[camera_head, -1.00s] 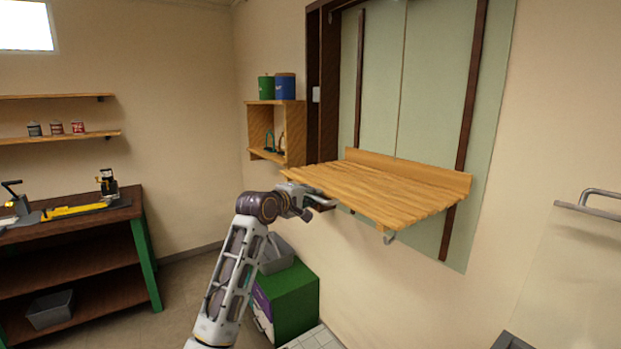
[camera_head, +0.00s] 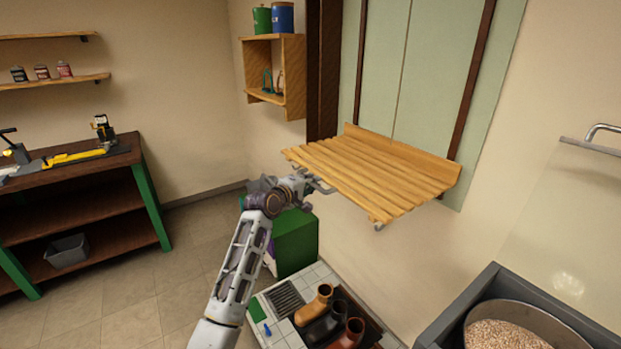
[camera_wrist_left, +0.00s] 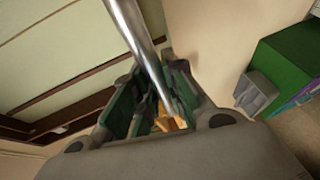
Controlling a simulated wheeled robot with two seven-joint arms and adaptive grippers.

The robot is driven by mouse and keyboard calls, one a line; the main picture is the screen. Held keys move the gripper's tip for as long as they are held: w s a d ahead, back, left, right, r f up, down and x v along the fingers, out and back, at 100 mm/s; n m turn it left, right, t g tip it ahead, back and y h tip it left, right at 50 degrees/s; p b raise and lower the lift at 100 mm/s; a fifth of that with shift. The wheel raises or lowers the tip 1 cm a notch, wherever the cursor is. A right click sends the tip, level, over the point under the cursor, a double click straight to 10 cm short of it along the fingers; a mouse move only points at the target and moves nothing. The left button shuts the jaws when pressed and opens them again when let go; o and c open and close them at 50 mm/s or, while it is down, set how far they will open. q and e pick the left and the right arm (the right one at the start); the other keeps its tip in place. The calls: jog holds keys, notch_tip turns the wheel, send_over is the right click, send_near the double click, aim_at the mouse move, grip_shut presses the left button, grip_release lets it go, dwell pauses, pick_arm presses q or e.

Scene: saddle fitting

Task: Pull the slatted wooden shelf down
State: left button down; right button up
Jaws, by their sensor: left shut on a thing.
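The slatted wooden shelf (camera_head: 370,175) lies about level in the head view, with a raised wooden strip along its wall side. It sits near the lower end of the dark rails on the pale green wall panel. My left gripper (camera_head: 320,186) is at the shelf's near left edge, at its underside. In the left wrist view a shiny metal bar (camera_wrist_left: 140,38) runs down between the dark green fingers (camera_wrist_left: 158,108), which are shut on it. A little orange wood shows beyond the fingers. The fingertips are partly hidden. My right gripper is not in view.
A wooden cubby (camera_head: 290,75) with cans on top hangs left of the panel. A grey tub (camera_head: 490,285) of grain stands at lower right. A workbench (camera_head: 80,160) is at left.

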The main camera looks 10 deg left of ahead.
pick_arm(q)
jog(key=shift+f, duration=0.5)
jog(key=c, duration=1.8)
grip_release()
jog(key=shift+c, duration=0.2)
jog(key=o, duration=0.4)
jog(key=shift+s, duration=0.1)
jog(key=shift+r, duration=0.1)
jog(key=shift+s+a+r, duration=0.1)
jog(key=shift+s+r, duration=0.05)
jog(key=shift+r, duration=0.05)
jog(key=shift+v, duration=5.65)
jog(key=shift+m, duration=0.3)
